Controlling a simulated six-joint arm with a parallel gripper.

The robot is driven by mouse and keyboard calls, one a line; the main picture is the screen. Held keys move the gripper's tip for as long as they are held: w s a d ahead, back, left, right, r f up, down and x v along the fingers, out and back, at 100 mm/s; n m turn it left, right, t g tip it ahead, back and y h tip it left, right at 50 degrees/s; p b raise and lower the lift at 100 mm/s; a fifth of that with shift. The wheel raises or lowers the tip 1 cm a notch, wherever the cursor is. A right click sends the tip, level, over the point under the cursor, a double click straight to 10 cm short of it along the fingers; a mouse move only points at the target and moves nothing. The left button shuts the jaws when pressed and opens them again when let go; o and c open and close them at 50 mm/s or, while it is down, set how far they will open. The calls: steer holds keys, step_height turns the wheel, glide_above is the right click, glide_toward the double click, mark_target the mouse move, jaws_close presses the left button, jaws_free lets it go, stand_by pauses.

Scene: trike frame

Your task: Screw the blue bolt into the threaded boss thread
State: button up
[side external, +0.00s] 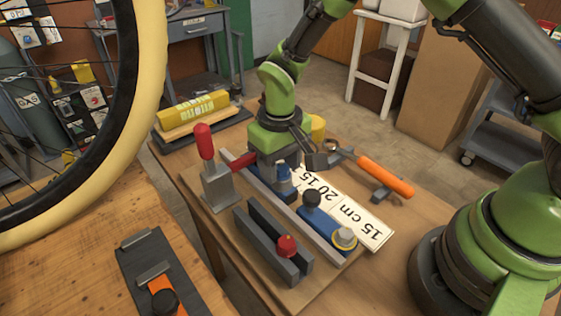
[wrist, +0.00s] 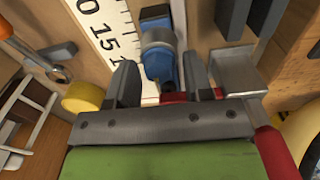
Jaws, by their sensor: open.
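The blue bolt (side external: 283,170) stands upright at the grey collar (side external: 284,187), which looks like the threaded boss; how deep it sits cannot be told. In the wrist view the blue bolt (wrist: 160,68) lies between and just beyond my fingertips, with the grey collar (wrist: 157,40) past it. My gripper (wrist: 160,82) is open, with a visible gap between each finger and the bolt. In the side view my gripper (side external: 298,160) is right beside the bolt, and its body hides part of the fixture behind.
A red-handled clamp (side external: 203,145) stands left of my gripper. A 15 cm ruler card (side external: 372,232) lies flat.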

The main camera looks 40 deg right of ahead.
steer(key=c, duration=0.5)
steer(key=shift+m, duration=0.8)
steer(key=shift+d+m, duration=0.1)
steer(key=shift+m, duration=0.7)
steer(key=shift+m, duration=0.9)
